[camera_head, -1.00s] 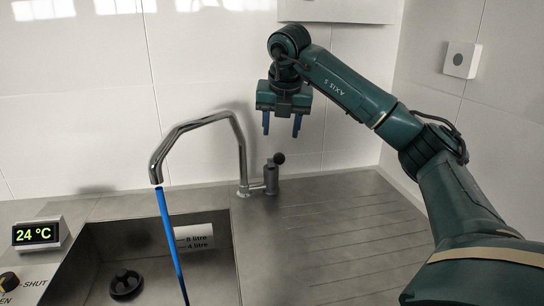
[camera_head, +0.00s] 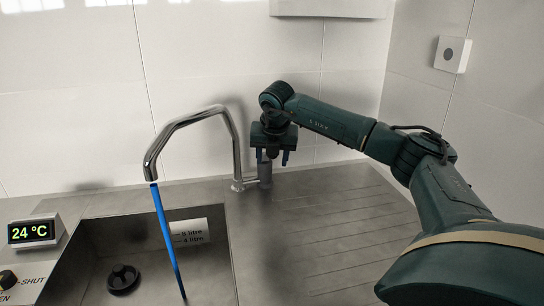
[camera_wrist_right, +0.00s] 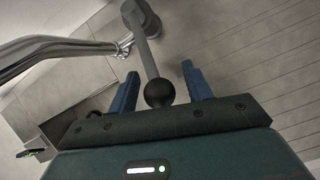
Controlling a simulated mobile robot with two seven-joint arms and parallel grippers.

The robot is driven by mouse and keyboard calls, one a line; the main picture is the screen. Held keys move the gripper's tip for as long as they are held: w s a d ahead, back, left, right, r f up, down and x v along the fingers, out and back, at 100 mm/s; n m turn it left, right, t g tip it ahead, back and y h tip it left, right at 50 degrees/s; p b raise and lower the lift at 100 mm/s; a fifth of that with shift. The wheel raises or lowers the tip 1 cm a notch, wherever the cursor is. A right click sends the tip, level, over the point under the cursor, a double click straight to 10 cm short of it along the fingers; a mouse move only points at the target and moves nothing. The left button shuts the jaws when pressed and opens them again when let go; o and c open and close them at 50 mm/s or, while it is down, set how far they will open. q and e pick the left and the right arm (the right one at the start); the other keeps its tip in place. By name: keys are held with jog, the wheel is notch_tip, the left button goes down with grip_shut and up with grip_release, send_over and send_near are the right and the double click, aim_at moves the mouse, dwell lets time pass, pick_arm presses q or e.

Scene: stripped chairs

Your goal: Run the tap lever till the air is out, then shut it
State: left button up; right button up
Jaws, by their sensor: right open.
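The chrome tap (camera_head: 157,151) arches over the sink, and a straight blue stream (camera_head: 165,232) runs from its spout into the basin. The tap's side valve (camera_head: 265,173) stands at the right of its foot. My right gripper (camera_head: 272,160) is over this valve with its blue fingers pointing down. In the right wrist view, the lever's black ball knob (camera_wrist_right: 159,94) lies between the two open fingers (camera_wrist_right: 160,70), with a gap on each side. In the head view the gripper hides the knob. My left gripper is not in view.
The sink basin (camera_head: 212,262) holds a dark drain plug (camera_head: 123,279) and a litre-marked label (camera_head: 189,232). The ribbed drainboard (camera_head: 330,240) is clear.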

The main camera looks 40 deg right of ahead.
jog(key=shift+c, duration=0.5)
grip_shut()
